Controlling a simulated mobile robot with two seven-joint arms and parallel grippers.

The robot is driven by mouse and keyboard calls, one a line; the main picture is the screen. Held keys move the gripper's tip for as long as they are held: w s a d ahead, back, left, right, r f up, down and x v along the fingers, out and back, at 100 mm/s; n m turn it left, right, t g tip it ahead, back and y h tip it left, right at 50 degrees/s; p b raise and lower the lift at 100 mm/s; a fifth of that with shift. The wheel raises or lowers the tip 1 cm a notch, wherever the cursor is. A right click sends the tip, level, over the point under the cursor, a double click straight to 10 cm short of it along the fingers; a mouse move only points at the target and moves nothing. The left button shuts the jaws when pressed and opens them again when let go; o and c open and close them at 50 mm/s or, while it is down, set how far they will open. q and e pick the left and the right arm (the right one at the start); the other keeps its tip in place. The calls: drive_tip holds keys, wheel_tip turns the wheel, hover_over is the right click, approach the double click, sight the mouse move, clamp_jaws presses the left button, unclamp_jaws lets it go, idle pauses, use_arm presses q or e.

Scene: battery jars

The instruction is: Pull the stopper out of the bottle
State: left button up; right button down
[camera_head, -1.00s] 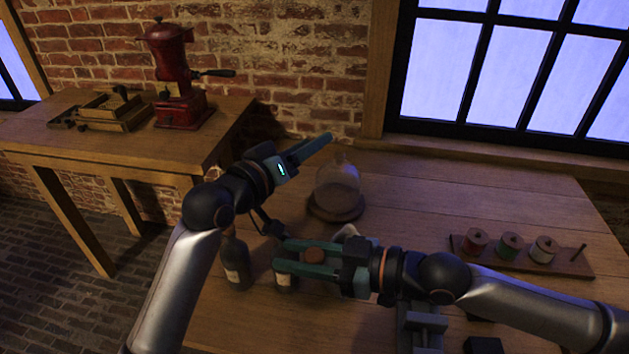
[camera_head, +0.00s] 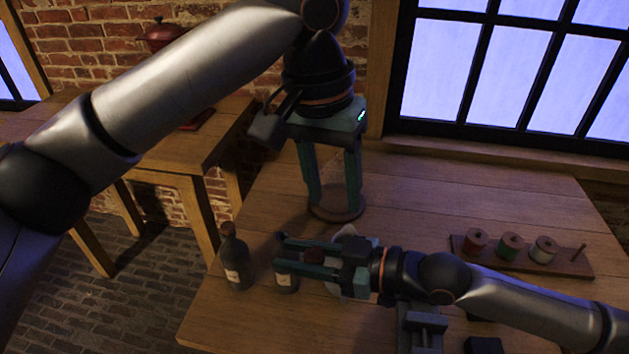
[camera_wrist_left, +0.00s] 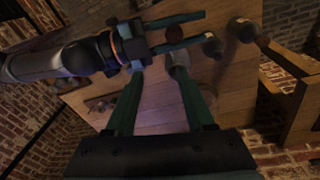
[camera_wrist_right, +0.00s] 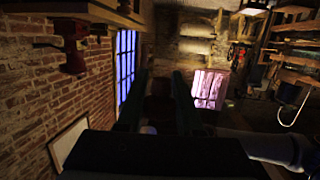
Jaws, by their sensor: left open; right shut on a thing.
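Two dark bottles with pale labels stand at the table's left: one at the far left (camera_head: 236,262), one beside it (camera_head: 286,280), partly behind my right gripper. Both show in the left wrist view (camera_wrist_left: 241,29). My right gripper (camera_head: 297,254) comes in from the right and is shut on a reddish-brown piece (camera_head: 313,256). It also shows in the left wrist view (camera_wrist_left: 175,33). I cannot tell if this is a stopper or part of a bottle. My left gripper (camera_head: 334,205) points down, open and apparently empty; its fingers overlap the glass vessel in the picture.
The clear glass vessel's round wooden base (camera_head: 338,214) stands behind my right gripper. A pale object (camera_head: 346,231), partly hidden, lies beside that gripper. A rack of spools (camera_head: 540,262) is at the right. A second table (camera_head: 165,160) stands back left.

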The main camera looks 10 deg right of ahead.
sight(315, 253)
use_arm(q)
drive_tip(key=shift+y, duration=0.7)
drive_tip(key=f, duration=0.3)
drive_tip(key=a+f, duration=0.1)
drive_tip(key=f, duration=0.3)
drive_tip(key=s+a+f, duration=0.1)
drive_tip(key=f, duration=0.2)
drive_tip(key=shift+a+f, duration=0.2)
drive_tip(key=shift+f, duration=0.1)
clamp_jaws()
use_arm(e)
drive_tip(key=shift+c, duration=2.4)
unclamp_jaws()
drive_tip(key=shift+f, duration=0.1)
